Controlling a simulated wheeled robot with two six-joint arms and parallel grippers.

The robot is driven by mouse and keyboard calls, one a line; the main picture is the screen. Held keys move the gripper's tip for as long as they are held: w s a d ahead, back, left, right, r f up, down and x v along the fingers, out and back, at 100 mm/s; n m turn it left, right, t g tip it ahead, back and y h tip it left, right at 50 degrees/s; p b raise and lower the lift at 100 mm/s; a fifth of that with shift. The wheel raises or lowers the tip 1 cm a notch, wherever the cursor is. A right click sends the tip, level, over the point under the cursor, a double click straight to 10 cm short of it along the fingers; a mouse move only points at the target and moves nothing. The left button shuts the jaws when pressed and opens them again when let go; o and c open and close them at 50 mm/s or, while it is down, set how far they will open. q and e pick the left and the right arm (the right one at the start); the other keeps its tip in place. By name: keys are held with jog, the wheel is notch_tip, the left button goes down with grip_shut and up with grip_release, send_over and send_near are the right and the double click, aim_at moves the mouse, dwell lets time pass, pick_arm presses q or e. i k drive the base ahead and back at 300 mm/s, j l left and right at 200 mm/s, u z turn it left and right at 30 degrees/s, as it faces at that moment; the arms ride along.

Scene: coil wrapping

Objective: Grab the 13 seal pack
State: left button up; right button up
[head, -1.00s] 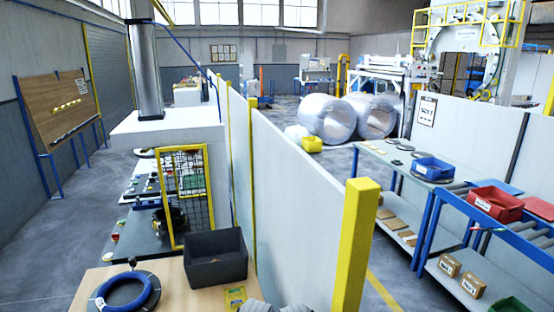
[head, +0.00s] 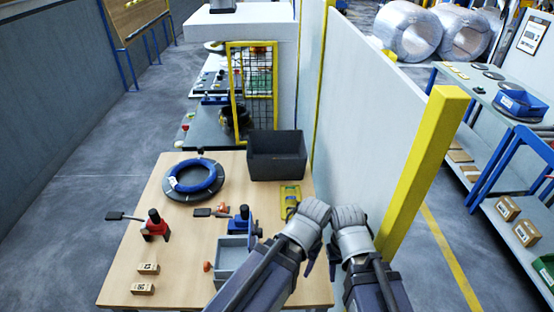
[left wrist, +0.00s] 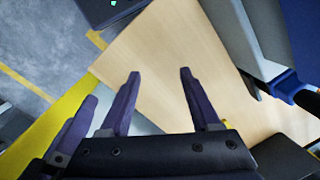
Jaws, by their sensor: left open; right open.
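Two small cardboard packs with labels lie at the front left of the wooden table, an upper one (head: 148,268) and a lower one (head: 143,288). Their labels are too small to read, so I cannot tell which is 13. My left gripper (head: 311,258) is over the table's right side, well to the right of both packs. In the left wrist view its two purple fingers (left wrist: 159,78) stand apart with nothing between them. My right gripper (head: 334,262) is close beside it, near the table's right edge, open and holding nothing visible.
The table (head: 180,245) also bears a blue coil (head: 195,176), a dark bin (head: 277,157), a red-based tool (head: 154,226), a blue tool (head: 240,222), and a grey tray (head: 229,270). A yellow post (head: 420,170) and pale partition stand to the right.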

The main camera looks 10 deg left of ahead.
aim_at(147, 268)
jog(key=k+j+z, duration=0.1)
jog(key=k, duration=0.3)
jog(key=k+j+z, duration=0.2)
jog(key=k+j, duration=0.2)
jog(key=j, duration=0.2)
jog(key=k+j+z, duration=0.2)
jog(key=k+j, duration=0.3)
jog(key=k+j+z, duration=0.1)
jog(key=j, duration=0.35)
jog(key=k+j+z, duration=0.1)
jog(key=j, duration=0.35)
jog(key=k+j+z, duration=0.1)
jog(key=k+j, duration=0.4)
jog(key=j, duration=0.35)
jog(key=k+j+z, duration=0.15)
jog(key=j, duration=0.25)
jog(key=k, duration=0.05)
